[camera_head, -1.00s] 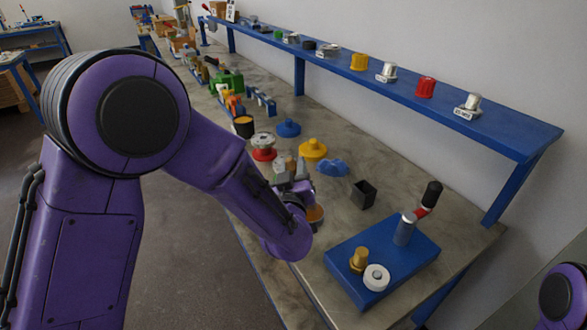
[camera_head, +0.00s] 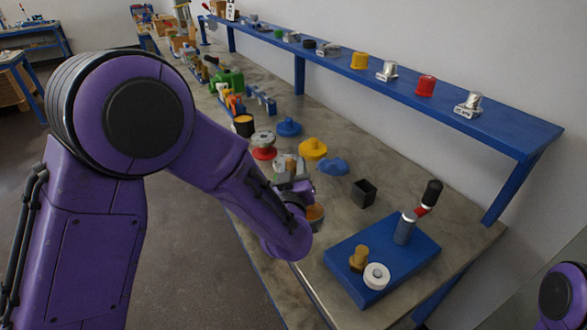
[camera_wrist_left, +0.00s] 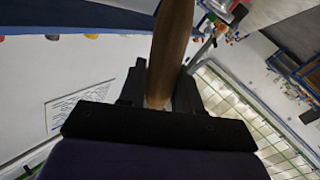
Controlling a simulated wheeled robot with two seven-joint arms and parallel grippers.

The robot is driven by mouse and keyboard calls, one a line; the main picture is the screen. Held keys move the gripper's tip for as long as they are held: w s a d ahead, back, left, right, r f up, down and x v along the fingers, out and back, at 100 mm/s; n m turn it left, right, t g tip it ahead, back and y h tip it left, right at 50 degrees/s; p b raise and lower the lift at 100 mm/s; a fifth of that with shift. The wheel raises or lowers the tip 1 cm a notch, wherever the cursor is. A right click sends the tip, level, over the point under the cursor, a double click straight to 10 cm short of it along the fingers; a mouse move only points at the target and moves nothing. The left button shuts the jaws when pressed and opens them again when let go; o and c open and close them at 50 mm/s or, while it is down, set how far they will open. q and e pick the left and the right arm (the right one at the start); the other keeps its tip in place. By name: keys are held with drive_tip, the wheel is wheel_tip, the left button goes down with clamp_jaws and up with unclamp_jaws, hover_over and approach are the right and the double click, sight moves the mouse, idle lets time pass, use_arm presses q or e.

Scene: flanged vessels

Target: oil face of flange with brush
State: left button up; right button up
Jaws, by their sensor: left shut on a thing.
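My left gripper (camera_head: 290,180) is beyond my purple wrist at the bench's near edge. It is shut on a brown wooden handle, taken to be the brush (camera_wrist_left: 172,45), which stands up between its fingers in the wrist view. The bristles cannot be made out. Close behind the gripper are a silver flanged part on a red base (camera_head: 263,146), a yellow flanged part (camera_head: 313,149) and a blue one (camera_head: 289,127). A round orange-topped thing (camera_head: 316,213) is partly hidden by my wrist. My right gripper is out of view.
A blue plate (camera_head: 385,285) with a brass fitting, a white ring and a black-handled lever stands at the front right. A dark open box (camera_head: 363,193) and a blue lump (camera_head: 333,166) lie on the bench (camera_head: 335,232). A blue shelf (camera_head: 440,107) runs along the wall.

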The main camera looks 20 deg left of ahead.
use_arm(q)
wheel_tip(320, 180, up, 7)
drive_tip(key=p, duration=0.6)
idle(0.7)
